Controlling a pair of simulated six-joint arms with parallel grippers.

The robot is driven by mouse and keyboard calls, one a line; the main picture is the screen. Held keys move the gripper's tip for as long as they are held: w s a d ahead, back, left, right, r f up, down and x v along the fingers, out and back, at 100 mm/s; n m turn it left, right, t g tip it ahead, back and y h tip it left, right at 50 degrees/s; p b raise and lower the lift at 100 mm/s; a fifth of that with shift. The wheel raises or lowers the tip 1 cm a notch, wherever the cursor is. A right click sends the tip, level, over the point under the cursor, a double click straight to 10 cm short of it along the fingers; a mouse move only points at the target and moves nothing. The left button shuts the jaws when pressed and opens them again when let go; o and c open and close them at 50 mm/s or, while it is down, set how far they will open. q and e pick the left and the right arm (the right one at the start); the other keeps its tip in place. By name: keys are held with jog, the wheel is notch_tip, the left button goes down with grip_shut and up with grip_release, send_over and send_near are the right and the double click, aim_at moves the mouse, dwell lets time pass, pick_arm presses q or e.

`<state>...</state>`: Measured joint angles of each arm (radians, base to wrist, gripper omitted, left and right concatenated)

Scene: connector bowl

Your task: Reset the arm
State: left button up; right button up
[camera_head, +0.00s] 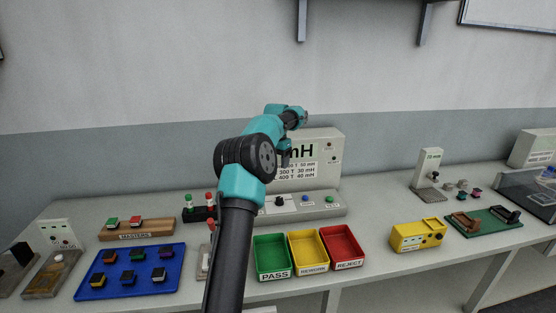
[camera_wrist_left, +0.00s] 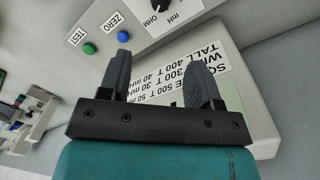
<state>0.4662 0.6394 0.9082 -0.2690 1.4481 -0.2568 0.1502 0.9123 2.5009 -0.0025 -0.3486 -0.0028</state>
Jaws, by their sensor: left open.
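My left arm (camera_head: 230,245) rises from the bottom middle of the head view and bends in front of the meter (camera_head: 320,175). My left gripper (camera_head: 286,157) is small and partly hidden behind my arm there; it appears to hang downward before the meter's face. In the left wrist view the left gripper (camera_wrist_left: 161,68) has its two dark fingers apart with nothing between them. Beyond them lies the meter's printed label (camera_wrist_left: 205,75). My right gripper shows in neither view.
Green (camera_head: 272,272), yellow (camera_head: 309,265) and red (camera_head: 342,260) trays stand right of my arm. A blue tray (camera_head: 110,285) with several small parts is at left, below a wooden masters block (camera_head: 136,236). A yellow device (camera_head: 418,235) and green board (camera_head: 484,222) are at right.

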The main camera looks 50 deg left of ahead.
pick_arm(q)
jog(key=shift+r, duration=0.5)
